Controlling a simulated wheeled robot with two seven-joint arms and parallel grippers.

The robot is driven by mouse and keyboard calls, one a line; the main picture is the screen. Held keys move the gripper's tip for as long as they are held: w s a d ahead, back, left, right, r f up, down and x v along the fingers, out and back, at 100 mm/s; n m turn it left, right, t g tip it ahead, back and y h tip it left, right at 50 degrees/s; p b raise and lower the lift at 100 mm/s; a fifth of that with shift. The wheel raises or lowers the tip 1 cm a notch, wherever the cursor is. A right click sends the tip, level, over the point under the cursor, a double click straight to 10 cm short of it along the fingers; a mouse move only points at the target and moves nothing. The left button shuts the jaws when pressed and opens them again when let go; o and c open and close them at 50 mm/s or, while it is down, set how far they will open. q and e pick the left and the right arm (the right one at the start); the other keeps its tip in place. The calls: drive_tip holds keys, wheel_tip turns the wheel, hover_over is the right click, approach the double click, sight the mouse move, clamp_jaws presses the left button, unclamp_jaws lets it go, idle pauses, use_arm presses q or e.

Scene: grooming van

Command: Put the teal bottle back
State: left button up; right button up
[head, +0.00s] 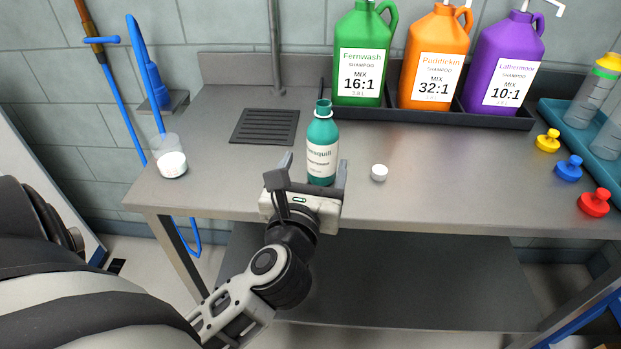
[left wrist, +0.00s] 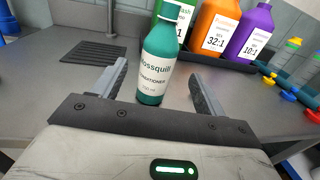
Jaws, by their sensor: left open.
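The teal bottle (head: 322,146) stands upright and uncapped on the grey counter (head: 220,190), with a white label reading conditioner. It also shows in the left wrist view (left wrist: 158,68), between and just beyond my fingers. My left gripper (head: 313,166) is open, with one finger on each side of the bottle's lower part. A small white cap (head: 379,173) lies on the counter just right of the bottle. My right gripper is not in these views.
Green (head: 361,55), orange (head: 431,60) and purple (head: 503,65) jugs stand in a dark tray (head: 460,120) behind. A cup (head: 171,160) stands at the left edge, beside a drain grate (head: 264,127). Yellow, blue and red caps and a teal tray (head: 556,115) are at the right.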

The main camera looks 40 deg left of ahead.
use_arm(q)
drive_tip(key=s+d+f+m+t+h, duration=0.15)
drive_tip(key=d+m+h, duration=0.25)
drive_tip(key=m, duration=0.6)
drive_tip(key=s+d+f+m+h, duration=0.1)
drive_tip(key=d+f+m+h, duration=0.25)
drive_tip(key=m, duration=0.65)
drive_tip(key=s+d+f+m+h, duration=0.15)
drive_tip(key=d+m+h, duration=0.3)
drive_tip(key=m, duration=0.55)
drive_tip(key=s+f+m+g, duration=0.3)
drive_tip(key=f+m, duration=0.3)
drive_tip(key=f, duration=0.2)
drive_tip(key=s+f+m+g+y, duration=0.1)
drive_tip(key=s+f+m+g, duration=0.2)
drive_tip(key=f+m, duration=0.4)
drive_tip(key=shift+s+a+f+m+g+y, duration=0.15)
drive_tip(key=shift+a+f+m+g+y, duration=0.15)
drive_tip(key=shift+f+g, duration=0.55)
